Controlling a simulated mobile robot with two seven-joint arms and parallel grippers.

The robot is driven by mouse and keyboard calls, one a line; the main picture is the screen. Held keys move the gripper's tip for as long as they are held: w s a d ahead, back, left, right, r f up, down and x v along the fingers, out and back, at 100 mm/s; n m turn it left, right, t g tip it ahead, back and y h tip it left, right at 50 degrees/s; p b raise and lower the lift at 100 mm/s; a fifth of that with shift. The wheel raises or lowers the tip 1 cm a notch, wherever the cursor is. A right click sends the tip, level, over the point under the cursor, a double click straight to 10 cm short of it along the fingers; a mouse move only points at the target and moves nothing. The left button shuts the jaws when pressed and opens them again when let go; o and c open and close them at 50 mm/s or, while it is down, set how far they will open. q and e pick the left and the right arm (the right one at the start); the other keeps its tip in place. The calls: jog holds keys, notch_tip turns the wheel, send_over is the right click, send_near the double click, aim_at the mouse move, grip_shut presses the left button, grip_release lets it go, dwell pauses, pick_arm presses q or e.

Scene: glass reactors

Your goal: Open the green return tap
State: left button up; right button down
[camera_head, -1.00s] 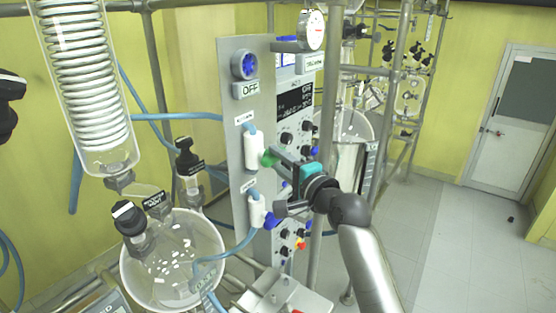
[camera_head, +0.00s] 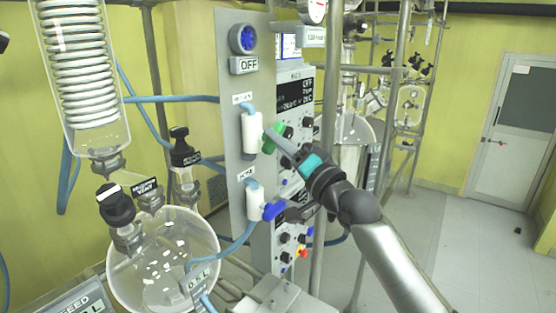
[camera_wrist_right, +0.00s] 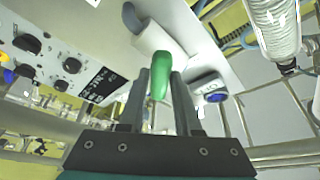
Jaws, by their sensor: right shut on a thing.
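The green return tap (camera_head: 270,140) is a green lever on a white valve body (camera_head: 254,133), high on the grey panel. Its lever sticks out to the right in the head view. My right gripper (camera_head: 279,140) is shut on the green lever, its arm coming in from the lower right. In the right wrist view the green lever (camera_wrist_right: 160,76) stands between the two dark fingers of the right gripper (camera_wrist_right: 161,88), with the white valve body (camera_wrist_right: 152,42) behind it. My left gripper is not in view.
A second valve with a blue lever (camera_head: 273,210) sits just below, near my right wrist. A glass vessel (camera_head: 165,262) and a coil condenser (camera_head: 82,75) stand at the left. A steel post (camera_head: 328,100) rises behind my gripper. Open floor lies at the right.

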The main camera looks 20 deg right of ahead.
jog(key=shift+w+d+f+n+g+y+b, duration=0.1)
jog(key=shift+n+g+y+b, duration=0.1)
jog(key=shift+n+y+b, duration=1.45)
jog(key=shift+s+d+r+n+g+y+b, duration=0.2)
jog(key=shift+n+b, duration=0.6)
jog(key=shift+n, duration=1.8)
jog(key=shift+w+a+f+n+g+y+b, duration=0.1)
jog(key=shift+w+f+n+g+y+b, duration=0.1)
jog(key=shift+n+y+b, duration=1.45)
jog(key=shift+n+h+p, duration=0.45)
jog(key=shift+n+h, duration=0.05)
jog(key=shift+n, duration=0.2)
jog(key=c, duration=0.7)
grip_release()
